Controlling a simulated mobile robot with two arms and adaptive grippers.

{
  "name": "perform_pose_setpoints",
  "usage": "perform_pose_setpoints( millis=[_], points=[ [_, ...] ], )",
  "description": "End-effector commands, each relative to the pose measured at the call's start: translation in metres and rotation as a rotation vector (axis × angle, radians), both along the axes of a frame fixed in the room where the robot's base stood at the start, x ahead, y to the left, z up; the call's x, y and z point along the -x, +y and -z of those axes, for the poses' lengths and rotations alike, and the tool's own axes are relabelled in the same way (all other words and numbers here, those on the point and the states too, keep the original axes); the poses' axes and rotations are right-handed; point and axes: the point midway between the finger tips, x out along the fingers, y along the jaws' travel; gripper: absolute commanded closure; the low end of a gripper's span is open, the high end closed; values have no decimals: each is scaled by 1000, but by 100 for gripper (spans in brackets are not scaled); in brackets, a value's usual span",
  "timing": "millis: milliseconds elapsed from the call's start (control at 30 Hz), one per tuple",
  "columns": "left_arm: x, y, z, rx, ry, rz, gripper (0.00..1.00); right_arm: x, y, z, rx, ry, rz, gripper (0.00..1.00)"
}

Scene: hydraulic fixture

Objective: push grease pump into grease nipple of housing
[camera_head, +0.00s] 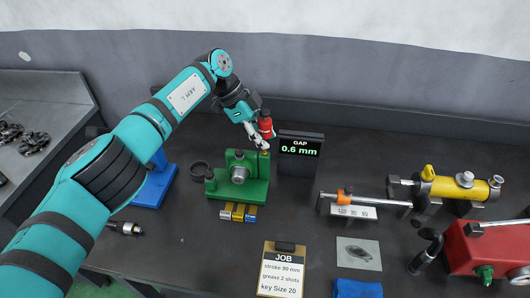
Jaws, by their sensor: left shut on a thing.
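The green housing (252,191) stands on the dark bench in the middle of the view, with a round metal part at its front. A small brass-coloured spot that looks like the grease nipple (264,152) shows at its top right. The red grease pump (265,125) is above that spot. My left gripper (260,135) is shut on the grease pump, just above the housing. Whether the pump's tip touches the nipple is too small to tell. My right gripper is out of view.
A black display (300,146) behind reads "GAP 0.6 mm". A job card (281,272) lies in front. A yellow cylinder (455,187) and red machine (485,250) stand right. A blue stand (156,185) and black ring (199,170) are left.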

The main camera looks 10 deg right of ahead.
Motion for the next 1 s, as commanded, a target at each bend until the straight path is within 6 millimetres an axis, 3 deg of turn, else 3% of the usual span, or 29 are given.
perform_pose_setpoints(
  millis=[1000],
  points=[
    [0, 0, 14, 1, 0, 0, 100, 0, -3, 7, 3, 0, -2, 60]
  ],
)
